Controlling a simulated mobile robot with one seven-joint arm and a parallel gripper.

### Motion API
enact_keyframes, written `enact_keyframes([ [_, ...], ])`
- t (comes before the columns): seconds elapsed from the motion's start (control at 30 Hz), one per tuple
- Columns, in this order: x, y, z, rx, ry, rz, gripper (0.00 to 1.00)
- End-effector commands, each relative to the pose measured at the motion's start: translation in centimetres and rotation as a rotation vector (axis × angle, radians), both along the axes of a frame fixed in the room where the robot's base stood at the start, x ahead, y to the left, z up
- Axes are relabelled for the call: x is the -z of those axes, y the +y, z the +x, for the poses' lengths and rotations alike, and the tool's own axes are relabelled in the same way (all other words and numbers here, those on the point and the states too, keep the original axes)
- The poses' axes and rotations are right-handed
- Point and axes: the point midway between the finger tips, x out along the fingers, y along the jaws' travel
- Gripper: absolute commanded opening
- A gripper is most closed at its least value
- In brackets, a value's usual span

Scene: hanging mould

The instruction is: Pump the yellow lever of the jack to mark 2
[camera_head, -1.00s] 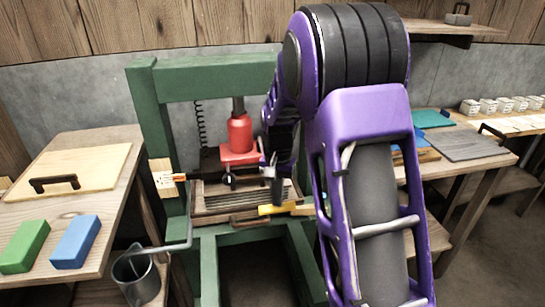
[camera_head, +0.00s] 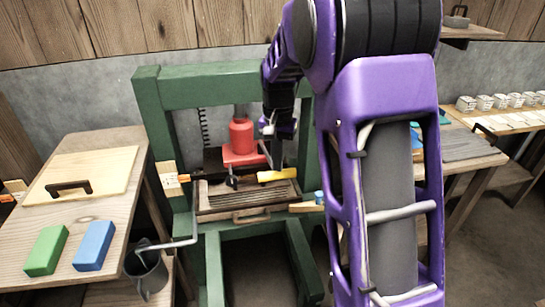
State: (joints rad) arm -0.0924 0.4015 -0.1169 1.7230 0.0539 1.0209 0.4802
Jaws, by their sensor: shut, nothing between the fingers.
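The jack (camera_head: 242,140) is a red bottle on a red block inside the green press frame (camera_head: 222,78). Its yellow lever (camera_head: 278,175) sticks out to the right below the red block, roughly level. My gripper (camera_head: 278,164) is shut and empty, pointing down with its tips just above the lever; whether they touch it I cannot tell. A pale mark plate (camera_head: 168,180) is on the left post, with an orange-red pointer (camera_head: 183,178) beside it. The marks are too small to read. My arm hides the frame's right side.
A wooden tray-like mould (camera_head: 245,197) sits under the jack. A grey bucket (camera_head: 147,272) hangs at the lower left. The left table holds a handled board (camera_head: 85,172), a green block (camera_head: 46,250) and a blue block (camera_head: 95,245). White pots (camera_head: 500,101) stand at the right.

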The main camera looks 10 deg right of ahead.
Motion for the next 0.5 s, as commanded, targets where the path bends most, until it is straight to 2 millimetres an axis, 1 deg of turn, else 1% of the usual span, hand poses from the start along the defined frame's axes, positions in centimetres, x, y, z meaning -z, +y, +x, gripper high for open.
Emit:
enact_keyframes([
  [0.27, 0.1, 0.0, 0.0, 0.000, 0.000, 0.000, 0.00],
  [0.5, 2.7, 0.0, 0.0, 0.000, 0.000, 0.000, 0.00],
])
